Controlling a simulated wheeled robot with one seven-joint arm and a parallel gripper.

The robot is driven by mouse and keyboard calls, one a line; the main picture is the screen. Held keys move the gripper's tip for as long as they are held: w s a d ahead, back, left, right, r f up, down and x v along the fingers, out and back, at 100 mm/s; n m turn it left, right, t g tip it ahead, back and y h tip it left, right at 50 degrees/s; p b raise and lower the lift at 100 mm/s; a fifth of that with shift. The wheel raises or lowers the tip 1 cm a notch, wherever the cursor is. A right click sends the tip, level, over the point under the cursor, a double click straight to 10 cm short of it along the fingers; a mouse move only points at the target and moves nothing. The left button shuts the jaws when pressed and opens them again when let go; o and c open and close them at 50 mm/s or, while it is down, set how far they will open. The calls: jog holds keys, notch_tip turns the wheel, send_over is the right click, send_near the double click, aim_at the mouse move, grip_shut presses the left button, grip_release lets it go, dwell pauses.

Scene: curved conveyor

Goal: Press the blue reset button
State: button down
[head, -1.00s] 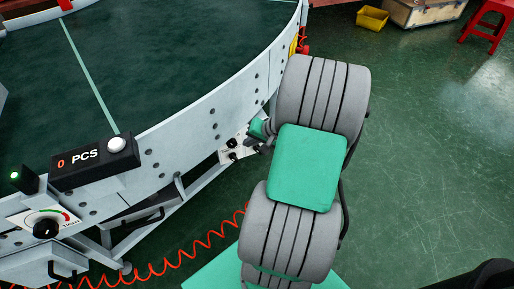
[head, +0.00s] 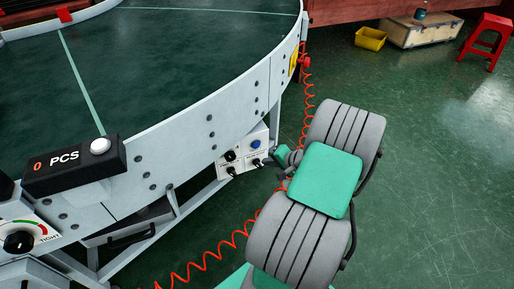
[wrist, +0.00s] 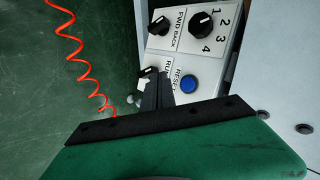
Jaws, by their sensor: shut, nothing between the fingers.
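The blue reset button (head: 256,144) is on a white control panel (head: 244,160) low on the conveyor's outer side. In the wrist view the round blue button (wrist: 188,83) lies beside the label RESET. My gripper (head: 273,161) is in front of the panel, just right of and below the button in the head view. In the wrist view my gripper (wrist: 157,78) is shut and empty, its dark fingertips left of the button, over the lower-left knob and part of its label. I cannot tell whether the tips touch the panel.
Black knobs (wrist: 201,24) share the panel. A red coiled cable (head: 196,267) hangs beside the conveyor (head: 190,135). A counter box (head: 73,165) reading 0 PCS has a white button (head: 100,146). A yellow bin (head: 370,38) and red stool (head: 487,38) stand far off; the floor at right is clear.

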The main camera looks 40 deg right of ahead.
aim_at(256, 145)
jog(key=shift+w+d+b, duration=0.2)
jog(key=shift+w+d, duration=0.05)
jog(key=shift+w, duration=0.65)
jog(key=shift+w+d+b, duration=0.2)
jog(key=shift+w+d, duration=0.1)
jog(key=shift+w, duration=0.55)
jog(key=shift+w+d+b, duration=0.2)
jog(key=shift+w+d, duration=0.05)
jog(key=shift+w, duration=0.65)
jog(key=shift+w, duration=0.1)
jog(key=shift+w+d, duration=0.1)
jog(key=shift+w, duration=0.25)
jog(key=shift+w+d, duration=0.15)
jog(key=shift+w, duration=0.25)
jog(key=shift+s, duration=0.15)
dwell(0.4)
jog(key=shift+s+a+p, duration=0.25)
jog(key=shift+s+p, duration=0.2)
jog(key=shift+s, duration=0.25)
